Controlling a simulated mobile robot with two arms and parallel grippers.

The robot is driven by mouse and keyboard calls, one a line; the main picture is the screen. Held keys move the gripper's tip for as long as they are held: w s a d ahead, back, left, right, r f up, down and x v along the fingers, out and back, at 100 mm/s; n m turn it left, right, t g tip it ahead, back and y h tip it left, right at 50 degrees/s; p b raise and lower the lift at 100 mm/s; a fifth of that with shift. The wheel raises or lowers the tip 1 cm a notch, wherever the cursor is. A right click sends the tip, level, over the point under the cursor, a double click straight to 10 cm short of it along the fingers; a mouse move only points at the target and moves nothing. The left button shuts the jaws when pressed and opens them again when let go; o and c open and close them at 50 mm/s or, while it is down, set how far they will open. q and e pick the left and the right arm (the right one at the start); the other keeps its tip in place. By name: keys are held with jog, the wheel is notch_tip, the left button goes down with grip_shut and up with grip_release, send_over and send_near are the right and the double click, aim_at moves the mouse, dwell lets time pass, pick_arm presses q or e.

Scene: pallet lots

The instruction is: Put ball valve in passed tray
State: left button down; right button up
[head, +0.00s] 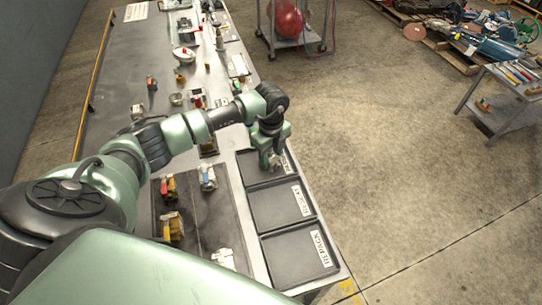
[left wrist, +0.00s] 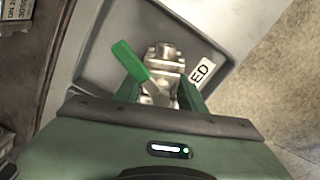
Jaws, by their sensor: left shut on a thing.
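In the left wrist view, a silver ball valve (left wrist: 165,62) with a green lever handle sits between the fingers of my left gripper (left wrist: 160,92). The gripper is shut on it. Beneath is a grey tray (left wrist: 98,62) whose white label ends in "ED"; I cannot tell whether the valve touches its floor. In the head view, my left gripper (head: 270,158) is over this tray (head: 248,170), the farthest of three in a row, and hides part of it and its label. My right gripper is not in view.
Nearer me are the REGLAT-like labelled tray (head: 262,208) and the REPACK-like labelled tray (head: 285,268), both empty. Several valves, including a red-handled one (head: 168,187) and a blue-handled one (head: 208,178), stand on the dark mat (head: 205,218) left of the trays. Open floor lies right of the bench.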

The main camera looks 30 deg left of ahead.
pick_arm(q)
jog(key=shift+f, duration=0.1)
jog(key=c, duration=0.8)
grip_release()
jog(key=shift+c, duration=0.2)
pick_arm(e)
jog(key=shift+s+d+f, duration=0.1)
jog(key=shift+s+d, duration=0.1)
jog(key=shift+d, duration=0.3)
pick_arm(q)
jog(key=shift+r, duration=0.5)
notch_tip(320, 180, up, 10)
jog(key=b, duration=0.3)
jog(key=shift+r, duration=0.25)
jog(key=shift+r+b, duration=0.3)
jog(key=shift+r, duration=0.05)
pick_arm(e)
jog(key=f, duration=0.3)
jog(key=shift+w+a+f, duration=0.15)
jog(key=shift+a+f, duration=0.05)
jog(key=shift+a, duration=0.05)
